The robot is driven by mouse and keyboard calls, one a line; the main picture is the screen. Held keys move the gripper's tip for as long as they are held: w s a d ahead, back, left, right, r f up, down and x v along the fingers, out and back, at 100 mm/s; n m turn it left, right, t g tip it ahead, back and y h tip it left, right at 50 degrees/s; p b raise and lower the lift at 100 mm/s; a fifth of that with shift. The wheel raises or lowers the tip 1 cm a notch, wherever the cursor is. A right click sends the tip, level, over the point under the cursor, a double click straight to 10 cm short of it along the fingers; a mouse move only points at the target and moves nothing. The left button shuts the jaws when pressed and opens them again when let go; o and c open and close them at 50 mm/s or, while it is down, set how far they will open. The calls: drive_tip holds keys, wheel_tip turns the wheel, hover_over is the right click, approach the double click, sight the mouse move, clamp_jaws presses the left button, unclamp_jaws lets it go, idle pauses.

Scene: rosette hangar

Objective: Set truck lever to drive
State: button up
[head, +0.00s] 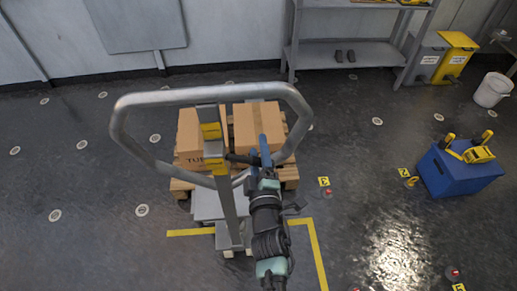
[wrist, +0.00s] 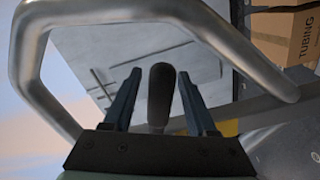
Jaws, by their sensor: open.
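The truck's grey looped handle (head: 150,100) rises over its mast (head: 228,205), with yellow parts at the column. A short dark lever (head: 238,158) sticks out from the column to the right, inside the loop. My gripper (head: 259,153) is at the lever's outer end. In the wrist view the lever's rounded dark grip (wrist: 160,95) stands between the two open fingers of my gripper (wrist: 160,74), with a gap seen on each side. The handle loop (wrist: 235,45) surrounds this view. The lever's base is hidden behind the gripper, and its setting cannot be read.
Cardboard boxes (head: 255,125) sit on a wooden pallet (head: 290,172) beyond the handle. A blue box (head: 452,178) with yellow tools is at right. A grey shelf (head: 375,52), bins (head: 455,58) and a white bucket (head: 492,90) stand at the back. Floor at left is clear.

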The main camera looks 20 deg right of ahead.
clamp_jaws()
drive_tip(key=shift+r, duration=0.1)
idle(1.3)
